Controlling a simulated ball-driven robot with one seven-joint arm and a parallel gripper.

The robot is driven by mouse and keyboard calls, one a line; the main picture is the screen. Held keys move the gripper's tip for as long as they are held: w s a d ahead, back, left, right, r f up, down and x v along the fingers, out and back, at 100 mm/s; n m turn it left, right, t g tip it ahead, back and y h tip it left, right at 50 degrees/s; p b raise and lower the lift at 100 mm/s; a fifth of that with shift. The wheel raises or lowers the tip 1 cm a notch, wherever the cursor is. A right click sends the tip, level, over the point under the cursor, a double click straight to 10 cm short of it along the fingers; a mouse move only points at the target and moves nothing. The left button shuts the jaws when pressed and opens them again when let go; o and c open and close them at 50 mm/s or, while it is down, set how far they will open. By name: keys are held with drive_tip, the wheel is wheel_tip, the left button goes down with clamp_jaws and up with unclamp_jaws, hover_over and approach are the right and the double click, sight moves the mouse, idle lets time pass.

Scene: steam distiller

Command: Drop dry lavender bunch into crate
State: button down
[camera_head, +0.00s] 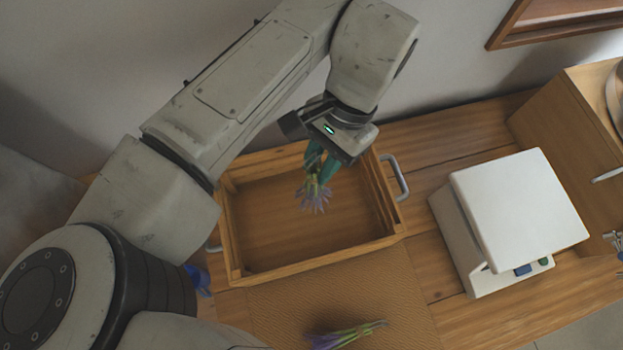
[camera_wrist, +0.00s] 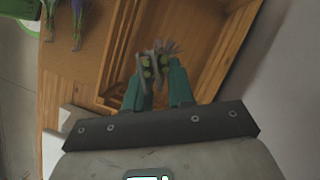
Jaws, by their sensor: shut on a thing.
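My gripper (camera_head: 321,172) is shut on a lavender bunch (camera_head: 314,194) with purple flower heads and green stems. The bunch hangs over the inside of the wooden crate (camera_head: 327,258), heads pointing down. The crate has a metal handle at its right end, and its visible floor is bare. In the wrist view, my green fingers (camera_wrist: 161,82) hold the bunch above the crate, whose slatted wall (camera_wrist: 124,52) shows beside it. Another lavender bunch (camera_head: 345,334) lies on the woven mat in front of the crate. Whether the held bunch touches the crate cannot be told.
The woven mat (camera_head: 340,297) lies in front of the crate on the wooden table. A white box-shaped device (camera_head: 520,205) with blue and green buttons stands to the right. A wooden cabinet (camera_head: 575,125) is behind it. A blue object (camera_head: 198,279) is left of the crate.

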drive_tip(key=shift+f+b, duration=2.55)
drive_tip(key=shift+f, duration=0.15)
drive_tip(key=c, duration=0.9)
unclamp_jaws()
drive_tip(key=shift+r, duration=0.1)
drive_tip(key=shift+p+v, duration=4.7)
drive_tip(key=shift+v, duration=0.65)
